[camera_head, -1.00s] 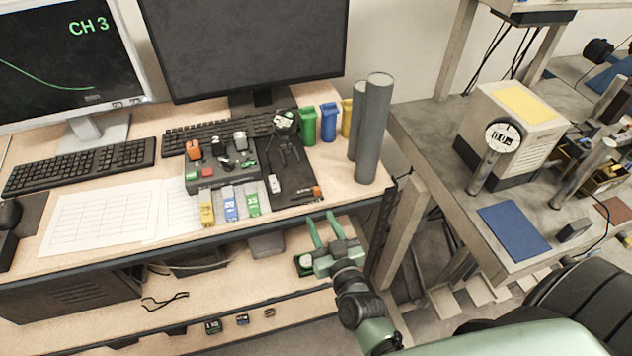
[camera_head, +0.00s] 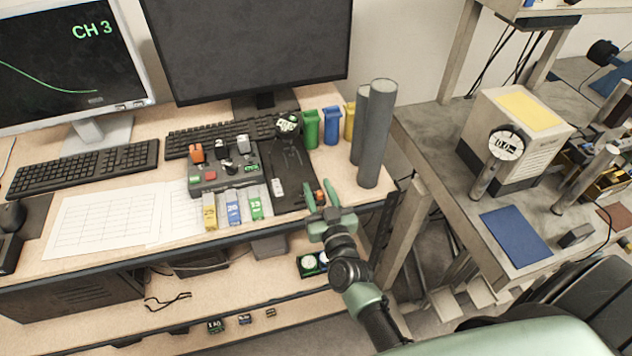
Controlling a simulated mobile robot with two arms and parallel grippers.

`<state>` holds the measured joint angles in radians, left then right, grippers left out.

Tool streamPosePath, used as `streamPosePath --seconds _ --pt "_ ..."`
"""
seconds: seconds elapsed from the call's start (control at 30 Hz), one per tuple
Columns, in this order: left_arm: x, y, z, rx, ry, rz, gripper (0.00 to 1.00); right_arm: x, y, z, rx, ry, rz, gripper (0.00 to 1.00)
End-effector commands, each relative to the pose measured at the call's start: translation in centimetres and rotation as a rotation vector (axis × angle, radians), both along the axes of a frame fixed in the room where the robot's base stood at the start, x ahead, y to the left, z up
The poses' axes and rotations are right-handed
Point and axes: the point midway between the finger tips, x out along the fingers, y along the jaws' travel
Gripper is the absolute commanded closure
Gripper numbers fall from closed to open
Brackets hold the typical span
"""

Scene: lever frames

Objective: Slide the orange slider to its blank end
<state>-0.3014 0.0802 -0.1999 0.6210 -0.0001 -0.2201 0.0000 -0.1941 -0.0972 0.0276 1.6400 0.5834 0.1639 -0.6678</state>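A small orange piece (camera_head: 320,197) sits at the front right corner of the black panel (camera_head: 293,200). A second orange piece, a block-like knob (camera_head: 196,153), stands on the grey control box (camera_head: 222,178) to the left. I cannot tell for sure which one is the orange slider, and no end marking is readable. My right gripper (camera_head: 320,187) is open, with its two green fingers on either side of the small orange piece in this view. I cannot tell whether they touch it. My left gripper is not in view.
Yellow, blue and green tagged pieces (camera_head: 232,210) stand at the desk's front edge. Two tall grey cylinders (camera_head: 377,135) rise just behind and right of my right gripper. Green (camera_head: 311,130) and blue (camera_head: 331,127) bins stand behind the panel. White sheets (camera_head: 103,218) cover the desk at left.

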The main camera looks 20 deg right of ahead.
Motion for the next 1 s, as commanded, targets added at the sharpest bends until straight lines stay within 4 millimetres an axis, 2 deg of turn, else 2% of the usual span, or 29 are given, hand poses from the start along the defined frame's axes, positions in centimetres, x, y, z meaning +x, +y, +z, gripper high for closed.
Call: streamPosePath --seconds 0.17,0.47,0.57,0.6,1.0 --pt "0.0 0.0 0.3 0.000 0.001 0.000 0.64 1.7 -0.2 0.1 -0.001 0.000 0.000 0.64" --pt "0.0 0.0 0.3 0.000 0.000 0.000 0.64 2.0 -0.3 -0.1 0.000 0.001 0.000 0.64" --pt "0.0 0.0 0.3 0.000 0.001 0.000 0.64 2.0 -0.3 -0.1 0.000 0.001 0.000 0.89" --pt "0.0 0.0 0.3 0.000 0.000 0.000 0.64 2.0 -0.3 -0.1 0.000 0.001 0.000 1.00" --pt "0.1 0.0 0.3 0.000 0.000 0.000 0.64 1.9 -0.3 -0.1 0.000 0.001 0.000 1.00"
